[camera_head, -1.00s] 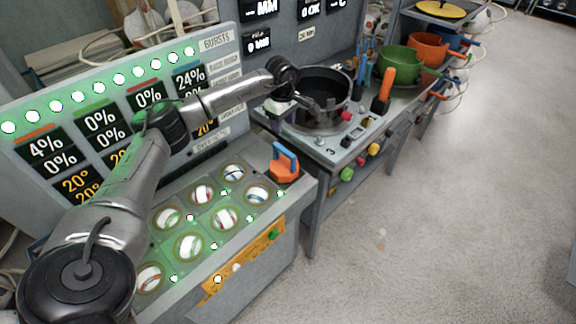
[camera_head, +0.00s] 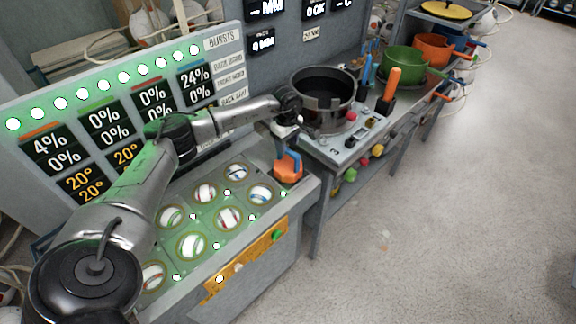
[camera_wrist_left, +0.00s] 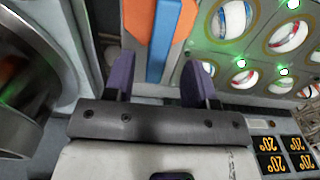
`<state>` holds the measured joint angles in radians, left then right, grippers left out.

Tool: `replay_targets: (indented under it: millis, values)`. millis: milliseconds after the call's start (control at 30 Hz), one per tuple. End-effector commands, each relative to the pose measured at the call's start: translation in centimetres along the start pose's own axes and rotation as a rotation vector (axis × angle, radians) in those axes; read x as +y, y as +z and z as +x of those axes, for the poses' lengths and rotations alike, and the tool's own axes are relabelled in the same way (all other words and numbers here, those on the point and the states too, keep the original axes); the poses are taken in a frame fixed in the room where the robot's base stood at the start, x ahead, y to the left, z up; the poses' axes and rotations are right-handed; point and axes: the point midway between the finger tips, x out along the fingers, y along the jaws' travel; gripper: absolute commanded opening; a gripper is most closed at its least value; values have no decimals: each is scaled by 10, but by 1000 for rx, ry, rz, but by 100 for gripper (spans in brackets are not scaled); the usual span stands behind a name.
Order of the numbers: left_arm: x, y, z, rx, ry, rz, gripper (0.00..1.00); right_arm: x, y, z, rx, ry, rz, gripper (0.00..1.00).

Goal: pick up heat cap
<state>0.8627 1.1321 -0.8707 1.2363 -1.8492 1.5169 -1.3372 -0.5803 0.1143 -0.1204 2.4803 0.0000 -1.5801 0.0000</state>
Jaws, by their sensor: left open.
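The heat cap (camera_head: 288,172) is an orange block with a blue upright handle. It sits on the back right corner of the ball press bench. My left gripper (camera_head: 287,136) is just above and behind it in the head view, open and empty. In the left wrist view the fingers of my left gripper (camera_wrist_left: 158,82) stand apart, and the blue handle (camera_wrist_left: 164,40) lies ahead between their lines. The orange body of the heat cap (camera_wrist_left: 137,18) shows on both sides of the handle. My right gripper is in neither view.
Several balls sit in round holes in the bench top (camera_head: 215,262), left of the cap. A black pot (camera_head: 323,97) stands on the station to the right. A display panel (camera_head: 130,110) rises behind the bench. Floor at right is clear.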

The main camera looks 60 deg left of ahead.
Motion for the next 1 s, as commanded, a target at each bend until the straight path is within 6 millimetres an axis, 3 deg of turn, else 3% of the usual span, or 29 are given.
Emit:
replay_targets:
  millis: [333,633,1000]
  values:
    - [1,4,42,-1,-3,1,51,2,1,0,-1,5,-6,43]
    - [2,3,48,0,-1,1,50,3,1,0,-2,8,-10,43]
    - [2,4,47,-1,0,1,15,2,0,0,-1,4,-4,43]
